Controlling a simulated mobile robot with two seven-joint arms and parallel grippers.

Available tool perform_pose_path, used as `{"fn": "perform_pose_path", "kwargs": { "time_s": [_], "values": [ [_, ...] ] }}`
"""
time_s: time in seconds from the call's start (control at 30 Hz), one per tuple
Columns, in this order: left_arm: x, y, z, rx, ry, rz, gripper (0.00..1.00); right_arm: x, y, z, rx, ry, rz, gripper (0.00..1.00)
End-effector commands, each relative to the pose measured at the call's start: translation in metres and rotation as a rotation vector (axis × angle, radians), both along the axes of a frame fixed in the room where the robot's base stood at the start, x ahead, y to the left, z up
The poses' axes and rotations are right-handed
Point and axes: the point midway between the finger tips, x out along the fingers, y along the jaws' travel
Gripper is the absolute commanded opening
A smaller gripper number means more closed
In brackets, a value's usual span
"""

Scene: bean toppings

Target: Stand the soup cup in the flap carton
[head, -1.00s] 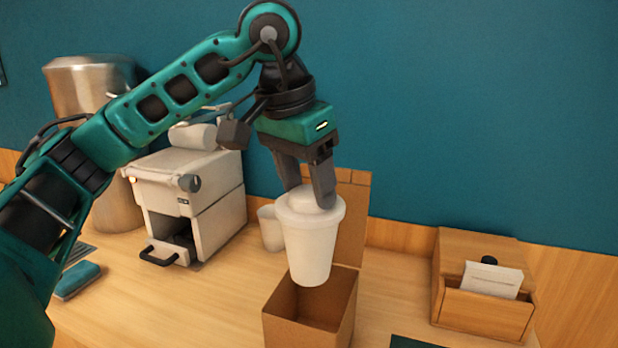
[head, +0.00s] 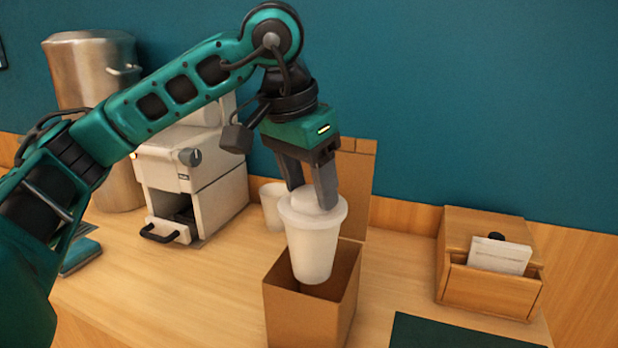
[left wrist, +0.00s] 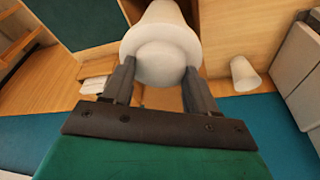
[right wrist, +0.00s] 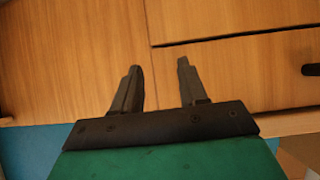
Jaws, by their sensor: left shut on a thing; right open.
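The soup cup (head: 313,245) is white with a domed lid and hangs upright from my left gripper (head: 311,197). The gripper is shut on the lid's raised top; the left wrist view shows the lid (left wrist: 160,62) between the fingers. The flap carton (head: 297,318) is an open brown box on the counter, with its flap raised at the back. The cup is above the carton's opening, and its base looks level with or just over the rim; I cannot tell exactly. My right gripper (right wrist: 157,88) is open and empty in the right wrist view, facing wooden drawer fronts.
Another white cup (head: 272,206) stands behind the carton, beside a white machine (head: 190,180). A steel urn (head: 92,75) is at the back left. A wooden box with cards (head: 489,288) and a dark green mat (head: 455,335) are at right.

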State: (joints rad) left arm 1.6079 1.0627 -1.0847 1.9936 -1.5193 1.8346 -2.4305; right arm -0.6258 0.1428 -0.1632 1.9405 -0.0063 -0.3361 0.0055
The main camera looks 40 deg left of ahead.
Motion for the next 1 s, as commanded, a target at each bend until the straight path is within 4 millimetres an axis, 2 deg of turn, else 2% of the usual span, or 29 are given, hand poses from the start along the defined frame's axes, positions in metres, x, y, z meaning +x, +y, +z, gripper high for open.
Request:
{"fn": "perform_pose_path", "kwargs": {
  "time_s": [0.03, 0.57, 1.0],
  "values": [
    [0.0, 0.0, -0.006, 0.0, -0.002, 0.0, 0.41, 0.0, 0.0, -0.006, 0.0, 0.0, 0.0, 0.43],
    [0.0, 0.0, -0.043, 0.0, -0.002, -0.001, 0.41, 0.0, 0.002, -0.037, 0.003, 0.011, 0.001, 0.43],
    [0.0, 0.0, -0.073, -0.001, -0.002, -0.001, 0.41, 0.008, 0.015, -0.042, 0.03, -0.001, 0.02, 0.43]
  ]
}}
